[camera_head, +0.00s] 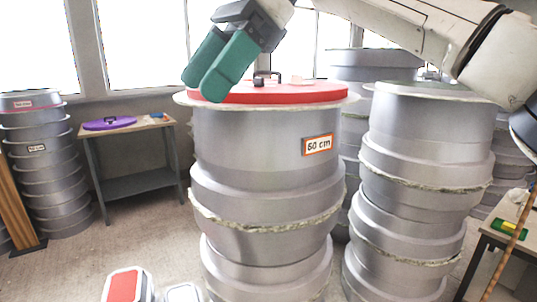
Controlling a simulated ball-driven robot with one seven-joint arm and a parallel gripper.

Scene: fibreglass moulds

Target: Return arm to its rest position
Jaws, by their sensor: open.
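My gripper (202,86) has two green fingers pointing down and to the left. It is open, and nothing shows between the fingers. It appears in front of the left part of a red lid (310,94) on the large central mould stack (250,135). I cannot tell whether the fingertips touch the lid. The lid has a black handle (262,76) on top. My arm reaches in from the upper right, across the top of the view.
An orange-framed "60 cm" label (318,145) is on the central stack. Another mould stack (425,145) stands close on the right. A small table (133,184) holds a purple lid (110,123). More moulds (45,165) stand far left. Open floor lies between the table and central stack.

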